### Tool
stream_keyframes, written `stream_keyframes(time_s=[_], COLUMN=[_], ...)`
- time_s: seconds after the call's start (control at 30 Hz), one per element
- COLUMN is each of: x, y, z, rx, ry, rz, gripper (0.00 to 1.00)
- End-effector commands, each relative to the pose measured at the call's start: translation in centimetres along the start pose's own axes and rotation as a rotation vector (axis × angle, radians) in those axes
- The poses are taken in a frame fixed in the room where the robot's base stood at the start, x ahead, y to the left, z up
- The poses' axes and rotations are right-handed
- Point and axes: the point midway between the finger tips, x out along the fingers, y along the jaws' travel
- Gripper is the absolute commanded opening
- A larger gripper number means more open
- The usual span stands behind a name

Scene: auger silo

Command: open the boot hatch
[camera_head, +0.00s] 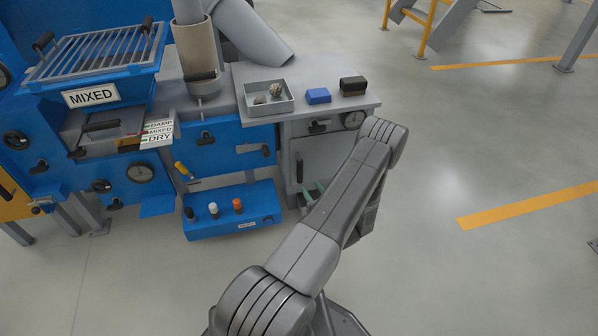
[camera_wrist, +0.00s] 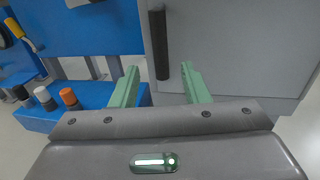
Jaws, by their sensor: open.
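A grey hatch panel (camera_wrist: 225,45) with a vertical black bar handle (camera_wrist: 159,45) fills the right of the wrist view and looks shut. In the head view, the handle (camera_head: 299,168) shows on the front of the grey cabinet, left of my arm. No label on this panel is readable. My gripper (camera_wrist: 160,72) has its green fingers apart and nothing held. The handle's lower end appears between the fingertips in the wrist view; I cannot tell whether it is within their reach or beyond. My arm hides much of the cabinet front in the head view.
A blue box (camera_head: 235,211) with black, white and orange knobs stands left of the gripper. Above it is a yellow-handled lever (camera_head: 183,170). The cabinet top (camera_head: 330,75) bears a grey tray (camera_head: 268,98), a blue block (camera_head: 318,96) and a dark block (camera_head: 352,86). Floor to the right is clear.

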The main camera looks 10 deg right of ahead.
Motion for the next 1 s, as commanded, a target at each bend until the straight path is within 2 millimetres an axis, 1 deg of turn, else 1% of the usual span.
stream_keyframes(time_s=[0.03, 0.1, 0.3, 0.4, 0.5, 0.6, 0.7, 0.93, 0.97, 1.0], x=[1.2, 2.8, 7.0, 8.6, 9.7, 10.4, 10.7, 10.7, 10.7, 10.7], y=[0.1, 0.1, 0.1, 0.1, 0.0, 0.1, 0.1, 0.1, 0.1, 0.1], z=[-0.2, -0.2, -0.2, -0.1, -0.1, 0.0, 0.0, 0.0, 0.0, 0.0], rx=[-0.004, -0.004, -0.004, -0.003, -0.004, -0.002, -0.001, -0.001, -0.001, -0.001], ry=[-0.002, -0.002, -0.002, -0.002, -0.001, -0.001, 0.000, 0.000, 0.000, 0.000], rz=[0.004, 0.005, 0.005, 0.004, 0.002, 0.003, 0.002, 0.002, 0.002, 0.002], gripper=[0.42, 0.42, 0.42, 0.42, 0.42, 0.42, 0.42, 0.42, 0.38, 0.30])
